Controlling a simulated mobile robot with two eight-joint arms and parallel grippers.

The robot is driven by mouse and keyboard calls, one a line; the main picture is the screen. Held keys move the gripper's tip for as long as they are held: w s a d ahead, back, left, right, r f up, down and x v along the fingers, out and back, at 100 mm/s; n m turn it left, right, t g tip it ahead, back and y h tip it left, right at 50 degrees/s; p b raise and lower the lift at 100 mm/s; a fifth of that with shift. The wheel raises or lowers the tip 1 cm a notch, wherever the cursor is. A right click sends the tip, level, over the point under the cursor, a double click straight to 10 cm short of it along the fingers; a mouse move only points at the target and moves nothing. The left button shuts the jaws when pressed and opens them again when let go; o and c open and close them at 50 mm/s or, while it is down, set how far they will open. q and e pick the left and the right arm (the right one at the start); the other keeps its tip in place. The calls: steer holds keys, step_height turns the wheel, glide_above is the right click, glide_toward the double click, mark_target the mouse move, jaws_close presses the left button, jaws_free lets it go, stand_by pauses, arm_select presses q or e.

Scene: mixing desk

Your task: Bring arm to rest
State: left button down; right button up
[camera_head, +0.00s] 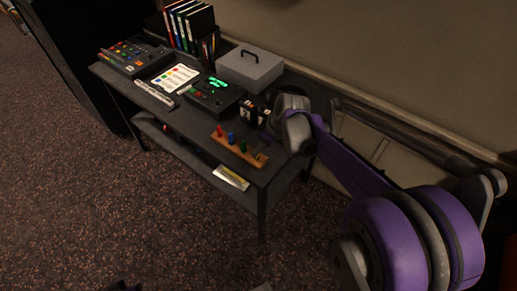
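My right arm, purple and grey, reaches in from the right to the right end of the dark desk (205,139). Its wrist and gripper (268,134) are over or beside that end, close to a wooden strip with coloured pegs (238,148). The fingers are small and dark against the desk, so I cannot tell whether they are open or shut, or whether they touch anything. My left gripper cannot be made out in this view.
The desk holds a mixing console (135,56), a colour chart (175,77), a device with a green display (213,93), a grey cash box (250,68) and upright binders (188,25). A wall stands behind. The carpet (110,210) in front is mostly clear.

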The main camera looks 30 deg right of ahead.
steer(key=a+v, duration=0.1)
steer(key=v, duration=0.5)
steer(key=s+a+m+h+p, duration=0.1)
steer(key=s+a+m+p, duration=0.1)
steer(key=s+a, duration=0.3)
steer(key=s+a+m+t+p, duration=0.1)
steer(key=s+a+p, duration=0.3)
steer(key=s, duration=0.8)
steer(key=shift+a+m+h, duration=0.4)
steer(key=shift+a+m, duration=0.3)
steer(key=shift+a, duration=0.35)
